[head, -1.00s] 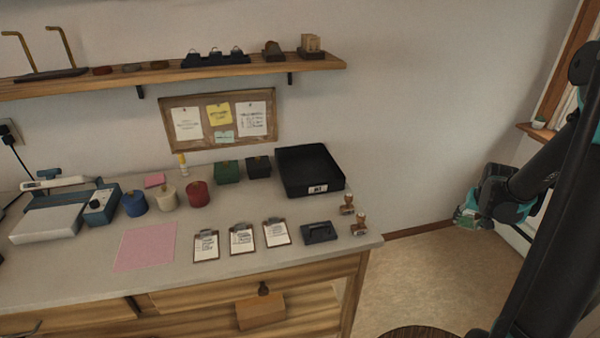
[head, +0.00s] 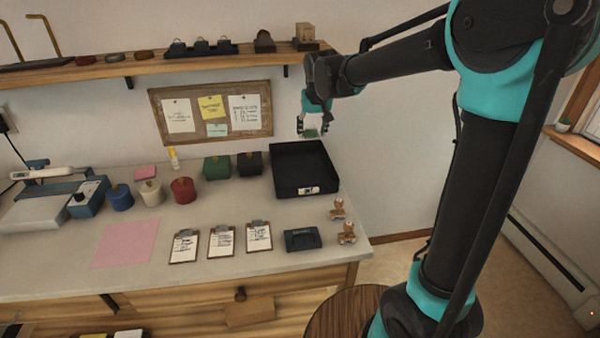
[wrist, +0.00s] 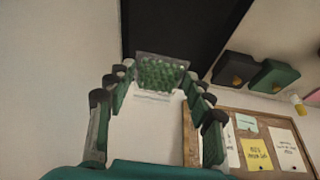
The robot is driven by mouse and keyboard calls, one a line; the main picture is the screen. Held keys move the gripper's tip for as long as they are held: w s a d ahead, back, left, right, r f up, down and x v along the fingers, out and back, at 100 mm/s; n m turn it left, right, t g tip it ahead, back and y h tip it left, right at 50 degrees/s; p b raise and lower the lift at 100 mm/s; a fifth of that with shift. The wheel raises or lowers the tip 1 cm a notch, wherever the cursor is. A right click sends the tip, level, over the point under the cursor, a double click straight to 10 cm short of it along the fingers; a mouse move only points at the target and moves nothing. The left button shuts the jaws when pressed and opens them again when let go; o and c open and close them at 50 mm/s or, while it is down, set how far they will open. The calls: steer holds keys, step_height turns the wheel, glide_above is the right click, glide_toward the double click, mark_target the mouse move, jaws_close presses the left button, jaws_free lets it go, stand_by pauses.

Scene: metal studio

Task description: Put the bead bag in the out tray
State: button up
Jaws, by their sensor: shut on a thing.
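The bead bag, a small clear bag of green beads, shows in the wrist view (wrist: 160,74) between my fingertips, and in the head view (head: 312,133) as a small green patch. My gripper (head: 312,124) is shut on it and points down, in the air. In the head view it appears at the back right edge of the black tray (head: 305,188), higher than the rim. The tray stands on the counter with a white label on its front; the label's text is too small to read. The tray also shows dark behind the bag in the wrist view (wrist: 190,28).
Green (head: 216,168) and black (head: 249,164) boxes stand left of the tray. Wooden stamps (head: 338,211), a black stamp pad (head: 302,239) and clipboards (head: 221,241) lie in front. The wall shelf (head: 150,70) and pinboard (head: 268,134) are near my gripper.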

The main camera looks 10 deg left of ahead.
mark_target(304, 180)
steer(key=shift+s+a+r, duration=0.3)
steer(key=shift+a+r, duration=0.25)
steer(key=shift+s+a+r, duration=0.3)
steer(key=shift+a+r, duration=0.2)
steer(key=shift+a+f, duration=0.1)
steer(key=shift+f, duration=0.1)
step_height(304, 180, down, 19)
steer(key=shift+f, duration=0.15)
steer(key=shift+f, duration=0.1)
steer(key=o, duration=1.1)
